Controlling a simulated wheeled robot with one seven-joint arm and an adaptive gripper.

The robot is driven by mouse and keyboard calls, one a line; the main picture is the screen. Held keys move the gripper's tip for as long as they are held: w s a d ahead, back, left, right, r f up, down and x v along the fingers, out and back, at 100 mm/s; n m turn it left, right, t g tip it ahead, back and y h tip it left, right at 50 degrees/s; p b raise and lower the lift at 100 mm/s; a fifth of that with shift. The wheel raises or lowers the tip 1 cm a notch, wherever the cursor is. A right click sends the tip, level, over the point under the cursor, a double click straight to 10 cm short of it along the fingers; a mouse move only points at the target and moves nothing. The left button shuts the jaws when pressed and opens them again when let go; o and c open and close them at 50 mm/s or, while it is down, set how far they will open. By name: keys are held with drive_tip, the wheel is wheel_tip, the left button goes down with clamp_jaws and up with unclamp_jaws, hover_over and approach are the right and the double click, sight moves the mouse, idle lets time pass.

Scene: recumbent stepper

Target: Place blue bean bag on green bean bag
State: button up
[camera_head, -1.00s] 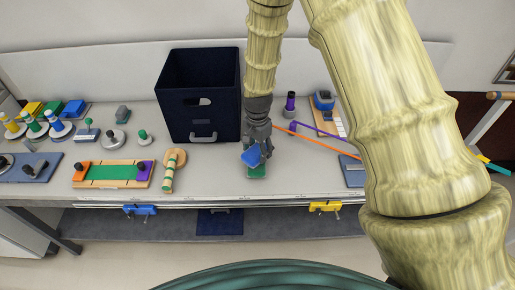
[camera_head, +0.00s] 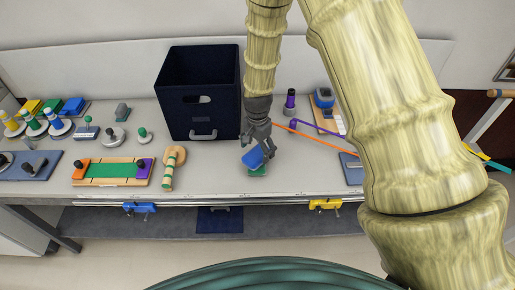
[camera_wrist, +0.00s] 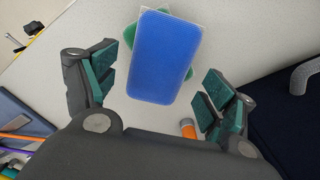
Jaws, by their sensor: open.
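The blue bean bag (camera_head: 253,157) lies on top of the green bean bag (camera_head: 259,170) near the front edge of the table. In the wrist view the blue bean bag (camera_wrist: 166,56) covers most of the green bean bag (camera_wrist: 130,36), whose edges show at the left and right. The two are turned slightly against each other. My gripper (camera_head: 258,146) is just behind and above the bags. In the wrist view its fingers (camera_wrist: 160,92) are spread wide, with the near end of the blue bag between or just beyond the tips; contact cannot be told.
A dark blue bin (camera_head: 200,95) stands behind and left of my gripper. A green board with orange and purple ends (camera_head: 113,172) and a wooden roller (camera_head: 174,168) lie to the left. Orange and purple rods (camera_head: 318,138) lie to the right. The table's front edge is close.

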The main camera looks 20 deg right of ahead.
sight(258, 153)
drive_tip(key=shift+r, duration=0.65)
wheel_tip(258, 153, up, 12)
drive_tip(key=b, duration=0.3)
drive_tip(key=shift+f, duration=0.1)
idle(0.3)
